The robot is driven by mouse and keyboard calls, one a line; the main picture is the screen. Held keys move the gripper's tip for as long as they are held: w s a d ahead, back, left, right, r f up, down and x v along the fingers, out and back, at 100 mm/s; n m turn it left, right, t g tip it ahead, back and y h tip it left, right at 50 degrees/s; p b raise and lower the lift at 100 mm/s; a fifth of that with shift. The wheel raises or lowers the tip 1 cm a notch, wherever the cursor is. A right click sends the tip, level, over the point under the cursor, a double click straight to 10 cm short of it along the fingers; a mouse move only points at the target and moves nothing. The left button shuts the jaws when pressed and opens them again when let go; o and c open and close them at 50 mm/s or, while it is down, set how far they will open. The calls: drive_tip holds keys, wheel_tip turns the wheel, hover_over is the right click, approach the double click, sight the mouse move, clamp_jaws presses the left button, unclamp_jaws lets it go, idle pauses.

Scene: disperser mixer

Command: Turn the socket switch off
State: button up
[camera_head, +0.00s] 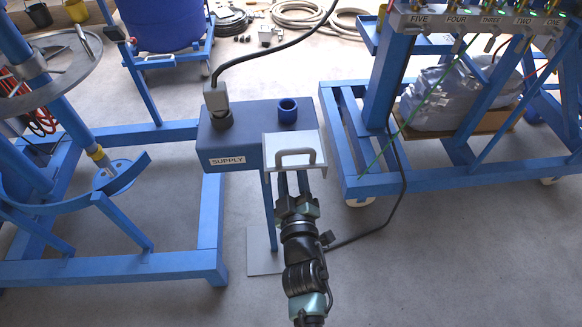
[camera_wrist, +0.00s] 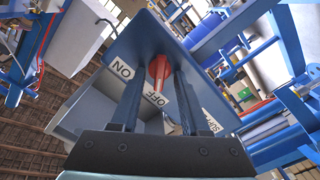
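The blue-grey supply box (camera_head: 240,135) carries a SUPPLY label (camera_head: 227,160) and has a light grey plate with a grey handle (camera_head: 296,155) at its right front. In the wrist view, a red switch (camera_wrist: 159,68) sits under the box, with an ON label (camera_wrist: 122,69) to its left and an OFF label (camera_wrist: 155,97) just below it. My gripper (camera_wrist: 158,88) points at the switch. Its two fingers are apart, with the red switch showing between their tips; whether they touch it I cannot tell. In the head view my gripper (camera_head: 292,178) is just below the handle, its tips hidden.
A grey plug (camera_head: 216,98) with a black cable stands on the box, beside a blue round socket (camera_head: 288,110). A blue frame (camera_head: 210,230) stands to the left and a blue wheeled rack (camera_head: 350,170) to the right. A black cable hangs near my arm.

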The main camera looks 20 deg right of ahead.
drive_tip(key=b+v, duration=0.1)
drive_tip(key=v, duration=1.2)
idle(0.5)
